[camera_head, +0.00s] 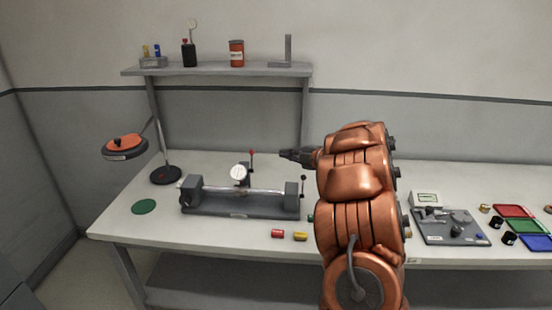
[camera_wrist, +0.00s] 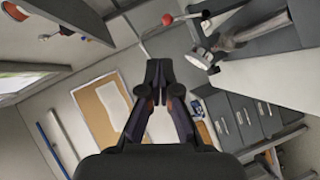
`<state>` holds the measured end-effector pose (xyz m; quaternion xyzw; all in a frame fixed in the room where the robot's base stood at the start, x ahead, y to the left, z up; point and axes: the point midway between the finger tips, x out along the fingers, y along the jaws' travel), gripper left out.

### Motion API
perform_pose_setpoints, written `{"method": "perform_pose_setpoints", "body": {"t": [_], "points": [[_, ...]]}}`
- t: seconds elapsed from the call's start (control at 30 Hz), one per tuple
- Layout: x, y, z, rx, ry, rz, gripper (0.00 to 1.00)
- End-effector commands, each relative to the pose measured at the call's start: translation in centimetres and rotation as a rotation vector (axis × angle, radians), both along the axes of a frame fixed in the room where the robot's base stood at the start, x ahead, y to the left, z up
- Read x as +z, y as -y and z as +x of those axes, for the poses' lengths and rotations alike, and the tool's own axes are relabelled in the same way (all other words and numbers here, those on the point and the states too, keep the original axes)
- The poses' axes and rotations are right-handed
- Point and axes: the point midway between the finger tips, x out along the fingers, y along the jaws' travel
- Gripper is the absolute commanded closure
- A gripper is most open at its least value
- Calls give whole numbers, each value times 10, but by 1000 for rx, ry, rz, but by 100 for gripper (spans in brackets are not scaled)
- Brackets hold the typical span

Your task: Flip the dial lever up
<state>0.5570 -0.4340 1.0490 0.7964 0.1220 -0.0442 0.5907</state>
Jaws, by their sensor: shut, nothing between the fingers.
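The dial gauge (camera_head: 239,172) has a round white face and sits on the grey bench fixture (camera_head: 240,211). Beside it a thin lever with a red knob (camera_head: 251,153) stands up; in the wrist view a red knob (camera_wrist: 167,19) is near the top, beyond my fingertips. A second thin lever with a black knob (camera_head: 303,179) is at the fixture's right end. My gripper (camera_head: 283,154) points left, its tip right of the red knob and apart from it. In the wrist view my gripper (camera_wrist: 158,65) has its fingertips together, holding nothing.
A red cylinder (camera_head: 278,233) and a yellow one (camera_head: 300,236) lie in front of the fixture. An orange lamp (camera_head: 125,147) stands left. A shelf (camera_head: 220,69) is above the table's back. A grey panel (camera_head: 448,229) and coloured trays (camera_head: 515,211) are right.

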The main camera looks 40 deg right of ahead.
Motion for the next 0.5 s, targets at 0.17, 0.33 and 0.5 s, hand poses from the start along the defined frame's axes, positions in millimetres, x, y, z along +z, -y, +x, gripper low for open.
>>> {"method": "perform_pose_setpoints", "body": {"t": [0.17,0.33,0.5], "points": [[4,2,-13,0,1,1,100],[5,2,-14,3,0,3,100],[5,2,-14,3,0,3,100]]}}
